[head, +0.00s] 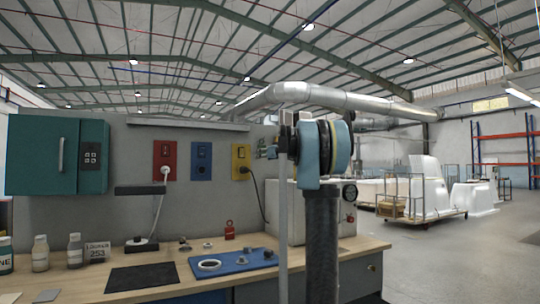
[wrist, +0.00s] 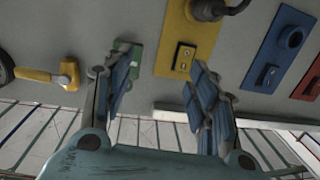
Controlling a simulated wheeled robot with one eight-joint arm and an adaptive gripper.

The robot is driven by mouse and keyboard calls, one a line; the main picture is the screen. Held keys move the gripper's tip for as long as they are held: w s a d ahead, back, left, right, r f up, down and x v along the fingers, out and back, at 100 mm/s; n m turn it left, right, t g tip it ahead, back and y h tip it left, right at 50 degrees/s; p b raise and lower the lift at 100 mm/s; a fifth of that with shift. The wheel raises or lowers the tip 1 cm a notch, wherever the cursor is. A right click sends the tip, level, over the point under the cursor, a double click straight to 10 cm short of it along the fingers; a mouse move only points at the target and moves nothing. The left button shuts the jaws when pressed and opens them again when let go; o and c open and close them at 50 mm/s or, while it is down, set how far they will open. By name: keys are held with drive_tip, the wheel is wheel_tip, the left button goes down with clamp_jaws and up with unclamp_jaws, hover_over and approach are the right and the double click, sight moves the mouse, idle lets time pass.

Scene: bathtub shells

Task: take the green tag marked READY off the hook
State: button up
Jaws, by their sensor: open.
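In the wrist view a small green piece (wrist: 137,52), which looks like the tag, lies against the grey wall panel. The left finger partly covers it. I cannot read any marking on it, and no hook can be made out. My gripper (wrist: 161,68) is open, with its two blue-padded fingers wide apart and nothing between them. The green piece is at the left fingertip, not centred between the fingers; I cannot tell if they touch. In the head view my gripper (head: 267,152) shows only in part beside my arm, and the tag cannot be seen.
A yellow switch plate (wrist: 190,45) with a plugged-in cable is close to the right finger. A yellow-handled valve (wrist: 52,75) sticks out at left. Below is a bench (head: 180,270) with a blue mat (head: 228,262), a red padlock (head: 229,231) and bottles (head: 40,254).

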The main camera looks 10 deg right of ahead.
drive_tip(key=w+r+t+h, duration=0.1)
drive_tip(key=w+r, duration=0.1)
drive_tip(key=w, duration=1)
drive_tip(key=shift+d+r+m, duration=0.25)
drive_tip(key=shift+d+m, duration=0.05)
drive_tip(key=shift+m, duration=0.1)
idle(0.7)
drive_tip(key=c, duration=0.9)
drive_tip(key=shift+r, duration=0.9)
drive_tip(key=shift+c, duration=0.8)
drive_tip(key=shift+s, duration=0.1)
drive_tip(key=v, duration=0.7)
drive_tip(key=shift+s, duration=0.25)
idle(0.4)
